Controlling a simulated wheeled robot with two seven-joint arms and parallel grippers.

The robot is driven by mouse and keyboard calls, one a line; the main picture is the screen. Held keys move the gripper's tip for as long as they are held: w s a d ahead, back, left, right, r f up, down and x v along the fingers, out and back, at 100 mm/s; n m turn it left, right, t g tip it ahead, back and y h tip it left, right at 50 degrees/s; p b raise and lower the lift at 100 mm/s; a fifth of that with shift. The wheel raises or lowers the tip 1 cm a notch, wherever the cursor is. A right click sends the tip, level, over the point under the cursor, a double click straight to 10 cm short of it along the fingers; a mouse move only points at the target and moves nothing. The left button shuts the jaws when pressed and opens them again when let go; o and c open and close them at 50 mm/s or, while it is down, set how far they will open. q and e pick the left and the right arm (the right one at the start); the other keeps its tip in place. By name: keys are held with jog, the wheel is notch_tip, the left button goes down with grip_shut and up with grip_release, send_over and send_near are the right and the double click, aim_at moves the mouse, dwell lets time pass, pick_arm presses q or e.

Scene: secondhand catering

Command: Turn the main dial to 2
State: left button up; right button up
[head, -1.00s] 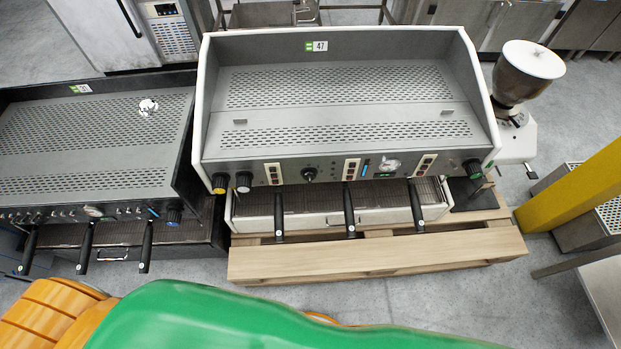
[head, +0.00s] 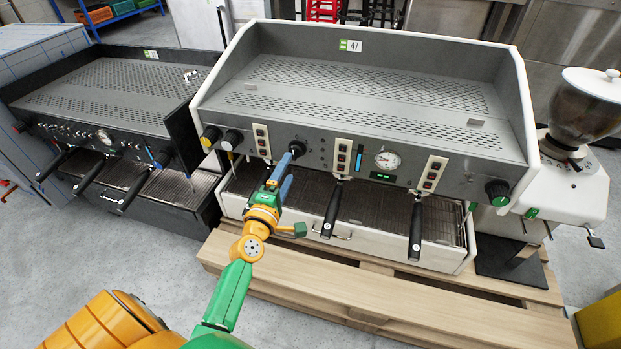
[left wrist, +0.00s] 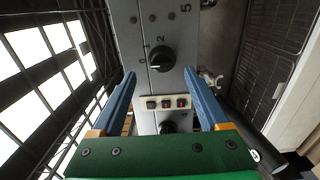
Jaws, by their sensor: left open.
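The main dial is a round black knob (head: 298,147) on the front panel of the white-sided espresso machine (head: 360,143), between two button strips. My right gripper is out of view.
Portafilter handles (head: 332,209) jut out below the panel. A dark machine (head: 110,110) stands left, a grinder (head: 572,150) right, a wooden pallet (head: 370,300) underneath.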

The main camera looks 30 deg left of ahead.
aim_at(295, 152)
pick_arm(q)
jog(key=b+x, duration=0.1)
jog(key=x, duration=0.5)
jog(key=shift+a, duration=0.3)
jog(key=shift+w+f, duration=0.1)
jog(key=shift+w, duration=0.05)
jog(key=shift+c, duration=0.4)
grip_shut()
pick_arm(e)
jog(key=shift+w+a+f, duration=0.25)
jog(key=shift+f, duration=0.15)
